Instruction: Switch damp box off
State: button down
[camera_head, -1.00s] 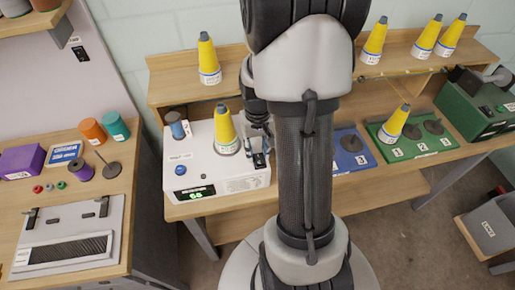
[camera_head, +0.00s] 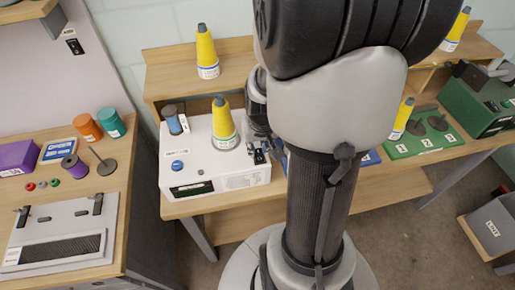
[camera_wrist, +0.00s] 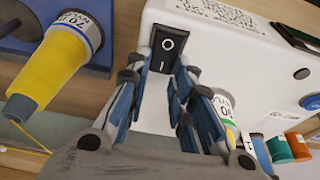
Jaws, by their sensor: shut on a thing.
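The damp box is a white box (camera_head: 208,165) on the wooden bench in the head view, with a yellow cone in its top. Its front display (camera_head: 192,188) is dark. In the wrist view its white top (camera_wrist: 235,60) carries a black rocker switch (camera_wrist: 166,48) marked with a circle and a line. My gripper (camera_wrist: 158,78) has its fingertips on either side of the switch's lower end and is shut on it. In the head view my arm hides part of the box's right side and most of the gripper.
Yellow cones stand on the shelf (camera_head: 170,72) behind. A green board (camera_head: 425,140) is to the right. A left table (camera_head: 130,160) holds spools and a purple box (camera_head: 18,157).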

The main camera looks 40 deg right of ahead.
aim_at(259, 157)
dwell(0.3)
jog(key=c, duration=1.4)
grip_release()
jog(key=v, duration=0.7)
jog(key=shift+s+r, duration=0.15)
jog(key=shift+r, duration=0.1)
